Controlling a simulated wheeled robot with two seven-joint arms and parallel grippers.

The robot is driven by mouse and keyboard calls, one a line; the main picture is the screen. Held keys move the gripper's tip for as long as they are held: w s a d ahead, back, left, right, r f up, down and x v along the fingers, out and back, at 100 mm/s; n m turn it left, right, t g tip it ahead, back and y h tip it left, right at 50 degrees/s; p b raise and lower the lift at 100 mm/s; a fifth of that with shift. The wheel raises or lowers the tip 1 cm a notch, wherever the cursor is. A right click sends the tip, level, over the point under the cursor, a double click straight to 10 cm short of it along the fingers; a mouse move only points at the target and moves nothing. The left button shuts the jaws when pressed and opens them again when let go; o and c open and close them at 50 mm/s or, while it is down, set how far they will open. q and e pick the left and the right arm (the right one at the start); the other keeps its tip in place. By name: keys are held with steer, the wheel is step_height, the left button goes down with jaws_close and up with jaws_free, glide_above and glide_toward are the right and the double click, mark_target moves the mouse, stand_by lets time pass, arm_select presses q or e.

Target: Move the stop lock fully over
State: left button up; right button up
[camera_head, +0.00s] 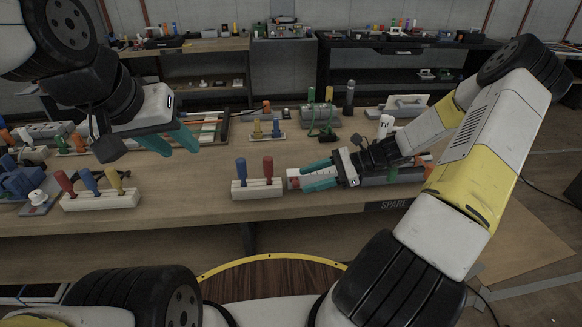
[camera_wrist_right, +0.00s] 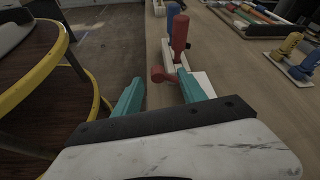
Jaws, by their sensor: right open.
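A small red knob (camera_wrist_right: 160,75) on a red stem joins a white base (camera_wrist_right: 204,84) in the right wrist view, probably the stop lock. In the head view its red and white part (camera_head: 293,179) shows just right of the two-handled block. My right gripper (camera_head: 303,179) is open, low over the table, its fingers on either side of the knob; I cannot tell whether they touch it. It also shows in the right wrist view (camera_wrist_right: 160,82). My left gripper (camera_head: 182,152) looks open and empty, above the table on the left.
A white block (camera_head: 257,190) with a blue and a red handle stands close beside the knob. A three-handled block (camera_head: 100,200) is at the left. A tray of coloured rods (camera_head: 208,128) lies behind. The table front between the two blocks is clear.

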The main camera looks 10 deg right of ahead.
mark_target(296, 182)
steer(key=shift+x, duration=2.25)
